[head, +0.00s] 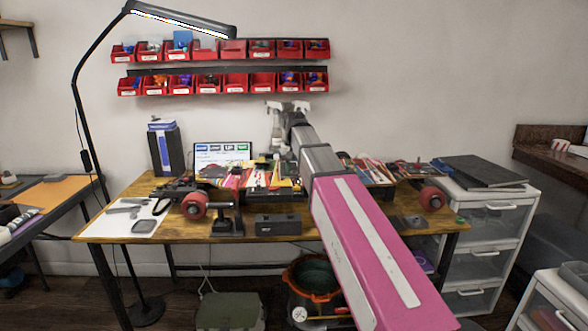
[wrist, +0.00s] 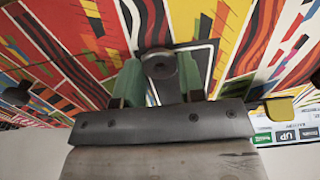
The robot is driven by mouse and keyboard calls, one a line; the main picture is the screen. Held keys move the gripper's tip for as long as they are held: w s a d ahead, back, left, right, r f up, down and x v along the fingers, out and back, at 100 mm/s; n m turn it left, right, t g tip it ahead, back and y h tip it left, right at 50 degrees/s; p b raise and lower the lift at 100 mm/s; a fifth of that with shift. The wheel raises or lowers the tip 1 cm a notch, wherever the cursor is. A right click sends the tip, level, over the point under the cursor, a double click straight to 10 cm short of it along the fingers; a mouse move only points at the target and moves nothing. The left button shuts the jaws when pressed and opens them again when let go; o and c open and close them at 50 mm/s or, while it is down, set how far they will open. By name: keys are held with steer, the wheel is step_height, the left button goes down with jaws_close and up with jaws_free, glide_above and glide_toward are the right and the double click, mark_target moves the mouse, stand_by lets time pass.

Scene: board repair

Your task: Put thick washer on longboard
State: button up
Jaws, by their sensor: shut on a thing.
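The longboard (head: 237,179) lies across the wooden table, its colourful patterned face and red wheels showing. In the wrist view the patterned face (wrist: 75,35) fills most of the background. My gripper (wrist: 160,84) has two green fingers, shut on a dark grey round thick washer (wrist: 160,63) between their tips. The washer is in front of the longboard's face; I cannot tell whether it touches it. In the head view my arm hides the gripper, the washer and the middle of the longboard.
A black holder (head: 278,224) and a small black stand (head: 226,218) are at the table's front. A white sheet with tools (head: 128,219) lies at left. A spray bottle (head: 276,128) and a screen (head: 222,151) stand behind. White drawers (head: 490,215) flank the right.

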steer(key=shift+f, duration=0.35)
stand_by(0.4)
steer(key=o, duration=0.9)
steer(key=shift+c, duration=1.1)
steer(key=shift+r, duration=0.1)
step_height(320, 180, up, 7)
steer(key=shift+r, duration=0.2)
steer(key=shift+s, duration=0.1)
